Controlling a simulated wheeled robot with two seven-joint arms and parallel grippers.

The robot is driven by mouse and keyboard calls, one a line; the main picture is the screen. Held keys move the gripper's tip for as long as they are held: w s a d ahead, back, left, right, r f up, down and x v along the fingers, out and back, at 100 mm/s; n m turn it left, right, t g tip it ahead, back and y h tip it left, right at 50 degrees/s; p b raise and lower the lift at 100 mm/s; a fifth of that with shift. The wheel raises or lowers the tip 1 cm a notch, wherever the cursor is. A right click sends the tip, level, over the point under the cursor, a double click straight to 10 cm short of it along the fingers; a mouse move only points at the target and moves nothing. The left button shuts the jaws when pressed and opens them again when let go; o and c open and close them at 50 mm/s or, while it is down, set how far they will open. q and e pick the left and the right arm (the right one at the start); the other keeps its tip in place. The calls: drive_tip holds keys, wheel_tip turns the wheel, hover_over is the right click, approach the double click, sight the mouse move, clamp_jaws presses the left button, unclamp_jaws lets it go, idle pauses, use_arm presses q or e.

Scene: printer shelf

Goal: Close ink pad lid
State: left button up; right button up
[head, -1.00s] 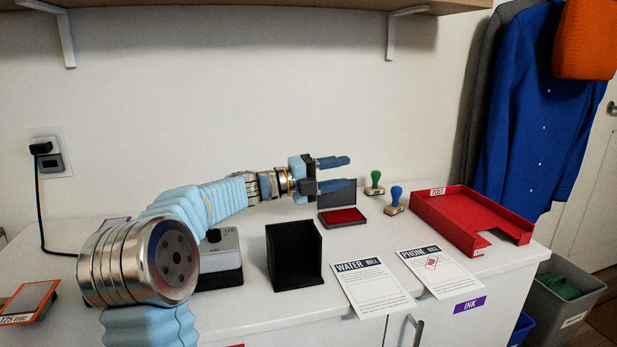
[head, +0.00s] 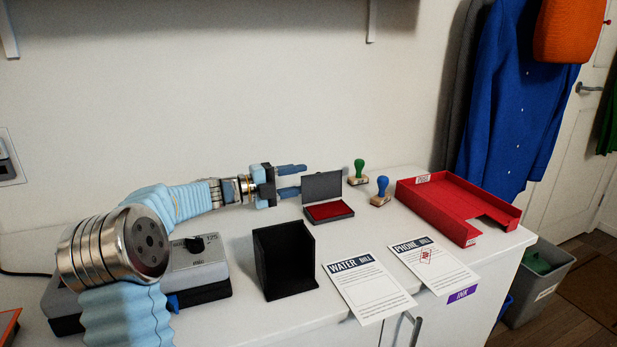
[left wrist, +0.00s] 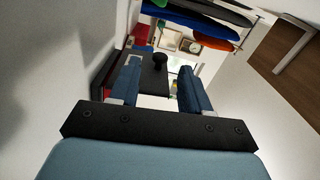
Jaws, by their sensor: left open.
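The ink pad (head: 330,211) lies open on the white counter, its red pad facing up. Its dark grey lid (head: 322,187) stands upright along the back edge. My left gripper (head: 306,180) is open and empty, just left of the lid and behind it, its fingers pointing right. In the left wrist view the dark lid (left wrist: 153,78) shows beyond and between the open fingers of my left gripper (left wrist: 158,85). My right gripper is in neither view.
A green stamp (head: 358,172) and a blue stamp (head: 381,191) stand right of the ink pad. A red tray (head: 412,196) is farther right. A black holder (head: 284,262) and the water bill (head: 367,287) and phone bill (head: 432,262) lie in front.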

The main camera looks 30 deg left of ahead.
sight(309, 178)
use_arm(q)
drive_tip(key=shift+x, duration=1.85)
drive_tip(key=shift+c, duration=0.2)
clamp_jaws()
